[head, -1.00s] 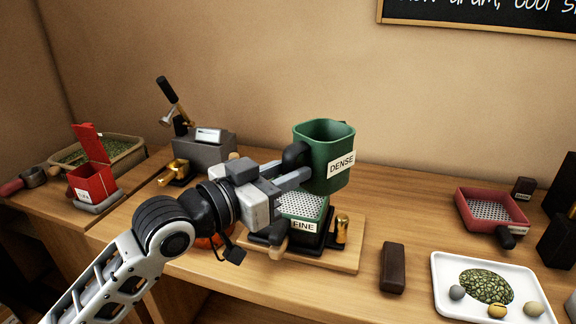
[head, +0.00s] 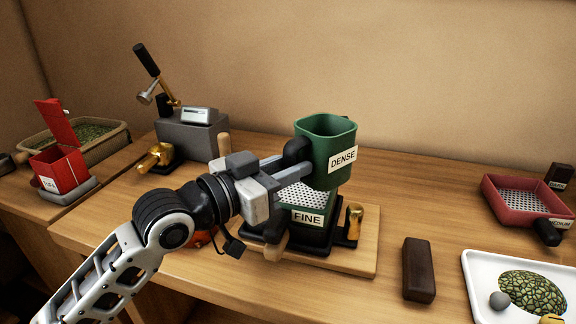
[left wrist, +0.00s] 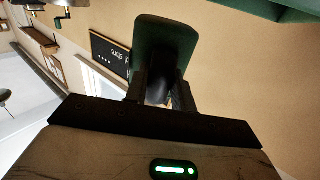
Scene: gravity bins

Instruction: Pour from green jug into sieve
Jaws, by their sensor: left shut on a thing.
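The green jug (head: 322,160) carries a label reading DENSE. My left gripper (head: 290,168) is shut on its black handle and holds it upright or nearly so. In the left wrist view the jug's green side (left wrist: 165,45) shows beyond the fingers (left wrist: 160,90). The sieve (head: 300,200), a green-rimmed perforated tray labelled FINE, sits on a black stand just below the jug, which hides part of its mesh. The jug's contents cannot be seen. My right gripper is not in view.
The stand is on a wooden board (head: 365,255). A dark block (head: 419,270) lies to its right. A grey machine (head: 190,135) and red box (head: 62,170) stand at left.

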